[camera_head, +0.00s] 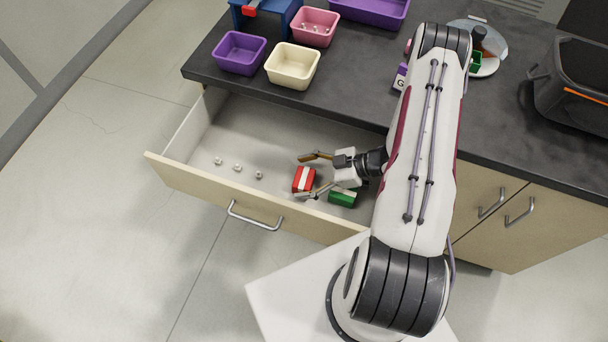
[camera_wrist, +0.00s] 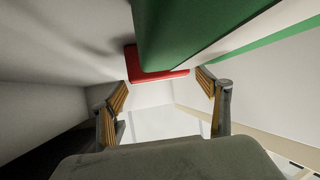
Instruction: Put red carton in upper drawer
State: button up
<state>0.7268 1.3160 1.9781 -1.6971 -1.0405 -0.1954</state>
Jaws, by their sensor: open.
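The upper drawer (camera_head: 255,130) is pulled out, open below the countertop. The red carton (camera_head: 303,181), with a white band, is inside the drawer near its front wall. The green carton (camera_head: 342,198) is just to its right. My gripper (camera_head: 304,177) reaches into the drawer with its fingers spread, one on each side of the red carton; I cannot tell whether they touch it. In the wrist view the fingers (camera_wrist: 162,89) are wide apart. The red carton (camera_wrist: 160,76) shows between and above them, partly hidden by the close green carton (camera_wrist: 205,35).
Several small metal nuts (camera_head: 238,167) lie in the drawer's left part. A purple bin (camera_head: 239,52), a cream bin (camera_head: 292,66) and a pink bin (camera_head: 314,27) stand on the counter above. A black machine (camera_head: 575,95) is at right. The drawer's left half is mostly free.

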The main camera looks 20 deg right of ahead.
aim_at(313, 180)
jog(key=shift+s+r, duration=0.3)
jog(key=shift+r, duration=0.05)
jog(key=shift+s+d+r, duration=0.25)
jog(key=shift+d+r, duration=0.3)
jog(key=shift+r, duration=0.05)
jog(key=shift+s+d+r, duration=0.25)
jog(key=shift+d+r, duration=0.25)
jog(key=shift+r, duration=3.05)
